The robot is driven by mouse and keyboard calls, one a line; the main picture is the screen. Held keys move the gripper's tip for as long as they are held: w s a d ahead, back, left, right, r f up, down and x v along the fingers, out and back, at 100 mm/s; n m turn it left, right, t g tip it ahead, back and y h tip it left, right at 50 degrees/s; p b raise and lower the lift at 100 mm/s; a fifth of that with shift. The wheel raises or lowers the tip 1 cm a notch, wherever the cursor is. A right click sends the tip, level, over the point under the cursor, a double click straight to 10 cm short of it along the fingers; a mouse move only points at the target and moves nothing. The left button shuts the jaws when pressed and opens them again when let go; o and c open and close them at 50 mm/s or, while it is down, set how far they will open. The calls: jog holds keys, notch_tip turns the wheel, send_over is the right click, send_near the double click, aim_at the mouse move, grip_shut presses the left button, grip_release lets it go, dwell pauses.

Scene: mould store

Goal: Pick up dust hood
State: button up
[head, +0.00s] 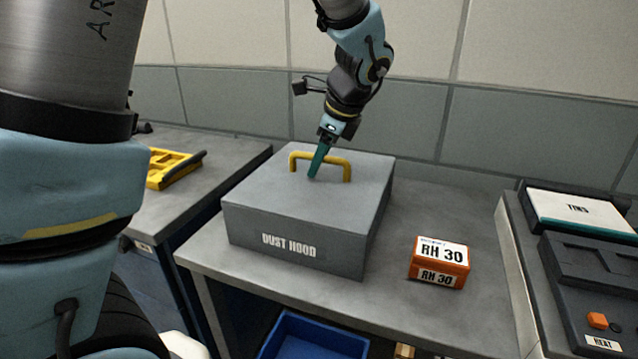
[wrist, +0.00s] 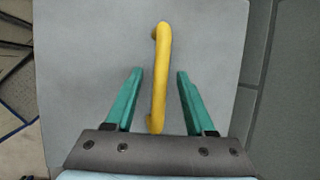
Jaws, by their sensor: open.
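The dust hood (head: 300,217) is a grey box with its name in white on the front and a yellow handle (head: 334,160) on top. It stands on a grey table. My gripper (head: 313,176) is at the handle, above the hood's top. In the wrist view the handle (wrist: 160,80) runs lengthwise between the two green fingers of my gripper (wrist: 158,72). The fingers are open, with a gap on each side of the handle. The wrist view also shows the hood's flat grey top (wrist: 80,60). What is under the hood is hidden.
An orange RH 30 box (head: 438,263) stands on the table (head: 440,215) right of the hood. A yellow tray (head: 170,168) lies on the left bench. A blue bin (head: 312,340) is below.

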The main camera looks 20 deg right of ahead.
jog(key=shift+f, duration=0.2)
dwell(0.4)
grip_shut()
dwell(0.4)
